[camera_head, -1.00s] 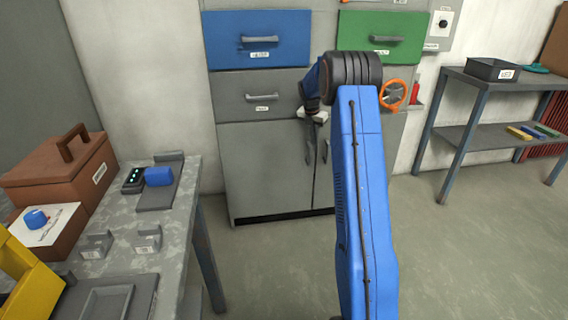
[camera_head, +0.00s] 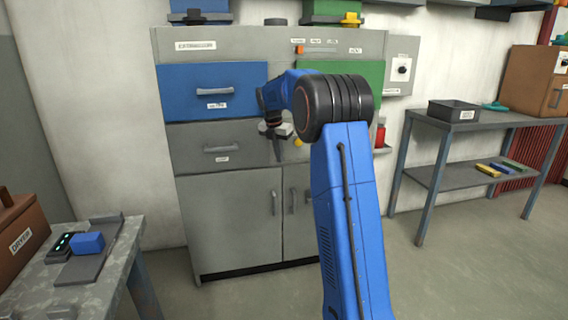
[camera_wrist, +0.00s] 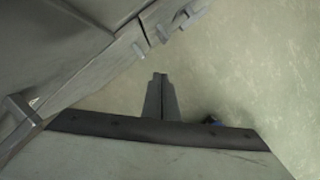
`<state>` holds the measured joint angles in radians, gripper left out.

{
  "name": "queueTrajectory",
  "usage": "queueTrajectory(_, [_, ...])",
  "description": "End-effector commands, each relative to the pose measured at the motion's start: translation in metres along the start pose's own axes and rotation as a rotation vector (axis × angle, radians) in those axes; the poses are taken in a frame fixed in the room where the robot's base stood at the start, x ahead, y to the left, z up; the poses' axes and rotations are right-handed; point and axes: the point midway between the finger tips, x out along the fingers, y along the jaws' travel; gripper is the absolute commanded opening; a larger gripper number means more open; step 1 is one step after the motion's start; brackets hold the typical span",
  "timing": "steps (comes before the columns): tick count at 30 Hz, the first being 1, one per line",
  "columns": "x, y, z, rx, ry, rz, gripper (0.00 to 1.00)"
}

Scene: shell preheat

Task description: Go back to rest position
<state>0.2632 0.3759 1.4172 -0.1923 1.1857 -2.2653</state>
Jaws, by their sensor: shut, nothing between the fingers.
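My blue arm rises in the middle of the head view and bends left at a black joint. My gripper (camera_head: 277,143) points down in front of the grey cabinet (camera_head: 228,208), near its drawers. In the wrist view my gripper (camera_wrist: 160,78) shows its two fingers together, with nothing between them. Bare floor lies beyond the fingertips. The cabinet front runs along the upper left of the wrist view.
The cabinet has a blue drawer (camera_head: 213,90), a green drawer (camera_head: 350,82) and a grey drawer (camera_head: 222,147), all closed. A workbench (camera_head: 110,262) with a blue block (camera_head: 88,243) stands at left. A shelf table (camera_head: 470,121) stands at right. Floor between is clear.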

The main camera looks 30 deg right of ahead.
Motion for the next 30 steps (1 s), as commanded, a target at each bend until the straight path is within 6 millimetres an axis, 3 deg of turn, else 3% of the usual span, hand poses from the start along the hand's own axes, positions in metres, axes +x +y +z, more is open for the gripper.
queueTrajectory(10, [-0.011, -0.001, -0.006, 0.009, 0.0, 0.002, 0.0])
queueTrajectory(14, [-0.025, -0.008, -0.021, 0.07, -0.002, 0.015, 0.0])
queueTrajectory(21, [-0.07, -0.041, -0.08, 0.327, 0.006, 0.061, 0.0])
queueTrajectory(30, [-0.111, -0.093, -0.16, 0.675, 0.039, 0.119, 0.0])
